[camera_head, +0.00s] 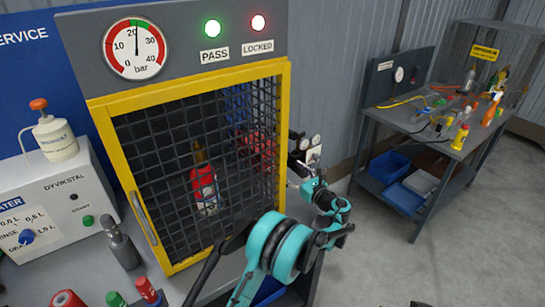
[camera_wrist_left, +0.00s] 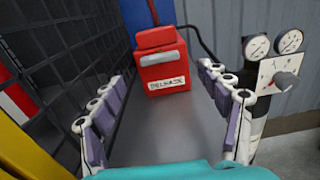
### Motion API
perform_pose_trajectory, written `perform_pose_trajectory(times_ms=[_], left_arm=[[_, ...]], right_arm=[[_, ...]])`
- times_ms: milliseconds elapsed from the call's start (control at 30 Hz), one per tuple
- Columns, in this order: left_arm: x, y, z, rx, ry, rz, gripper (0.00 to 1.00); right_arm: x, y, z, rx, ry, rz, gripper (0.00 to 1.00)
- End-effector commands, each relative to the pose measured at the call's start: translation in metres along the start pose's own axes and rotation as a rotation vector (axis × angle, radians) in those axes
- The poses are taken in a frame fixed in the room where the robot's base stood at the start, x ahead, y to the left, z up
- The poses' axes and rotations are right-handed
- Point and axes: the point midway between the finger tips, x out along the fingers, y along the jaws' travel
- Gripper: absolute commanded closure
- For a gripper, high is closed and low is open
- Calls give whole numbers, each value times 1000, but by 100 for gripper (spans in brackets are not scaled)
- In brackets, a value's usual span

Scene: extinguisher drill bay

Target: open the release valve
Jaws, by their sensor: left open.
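A red box with a label that seems to read "RELEASE" (camera_wrist_left: 166,68) stands ahead in the left wrist view, with a pale grey bar across its front. Its red body shows partly through the mesh in the head view (camera_head: 258,148). My left gripper (camera_wrist_left: 160,78) is open and empty, its padded fingers to either side of the box's line and apart from it. In the head view the left gripper (camera_head: 297,176) is beside the right side of the yellow-framed cage, its fingers partly hidden. My right gripper is not in view.
The mesh cage (camera_head: 188,93) with a red extinguisher (camera_head: 203,187) inside is close on the left. A post with two gauges and a grey knob (camera_wrist_left: 288,82) is close on the right. A grey workbench (camera_head: 440,140) stands farther right, with open floor before it.

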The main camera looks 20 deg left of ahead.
Motion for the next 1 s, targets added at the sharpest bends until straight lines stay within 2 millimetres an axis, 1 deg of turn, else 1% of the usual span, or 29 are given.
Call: perform_pose_trajectory(times_ms=[167, 300, 433, 600, 833, 867, 900, 967, 1000], left_arm=[[25, 1, -2, 0, 0, 3, 24], [49, 2, -3, 0, 0, 3, 24], [65, 1, -2, 0, 0, 2, 24], [75, 1, -1, -1, 1, 2, 24], [75, 1, 0, -1, 1, 1, 24], [75, 1, 0, -1, 1, 1, 32], [75, 1, 0, -1, 1, 1, 43], [75, 1, 0, -1, 1, 1, 58], [75, 1, 0, -1, 1, 1, 69]], right_arm=[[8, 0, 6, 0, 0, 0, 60], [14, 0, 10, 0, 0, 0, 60], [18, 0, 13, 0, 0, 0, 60], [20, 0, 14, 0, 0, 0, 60], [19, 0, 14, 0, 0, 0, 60], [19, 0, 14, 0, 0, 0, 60], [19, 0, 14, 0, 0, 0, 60], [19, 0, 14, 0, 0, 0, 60], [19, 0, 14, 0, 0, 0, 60]])
